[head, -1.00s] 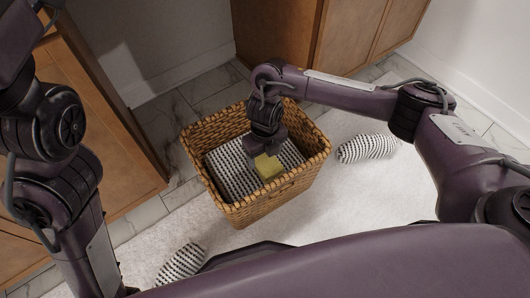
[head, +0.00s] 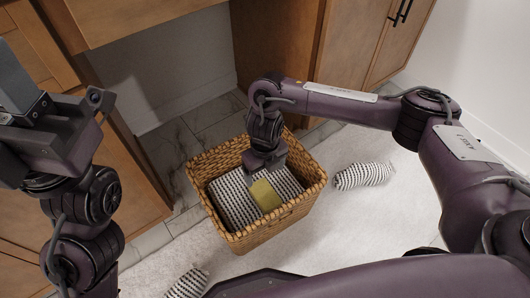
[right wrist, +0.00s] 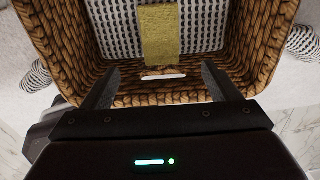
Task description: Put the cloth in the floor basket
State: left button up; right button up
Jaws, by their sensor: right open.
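The cloth (head: 265,195) is a small olive-yellow piece inside the woven floor basket (head: 292,214). It lies on the black-and-white patterned fabric in the basket. My right gripper (head: 264,166) is over the basket, just behind the cloth in the head view; its fingertips are partly hidden there. In the right wrist view, my right gripper (right wrist: 161,84) is open and empty, with its fingers apart near the basket wall (right wrist: 256,45). The cloth (right wrist: 160,35) lies beyond the fingertips, apart from them. My left gripper (head: 45,120) is raised at the left, well away from the basket; its opening is unclear.
A patterned slipper (head: 363,175) lies right of the basket and another (head: 187,284) at the lower left, on a pale rug (head: 345,225). Wooden cabinets (head: 285,55) stand behind and to the left. An open recess (head: 180,80) lies between them.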

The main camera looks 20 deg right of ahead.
notch_tip(320, 180, up, 5)
jog(key=shift+f+p, duration=0.1)
jog(key=shift+p, duration=1.15)
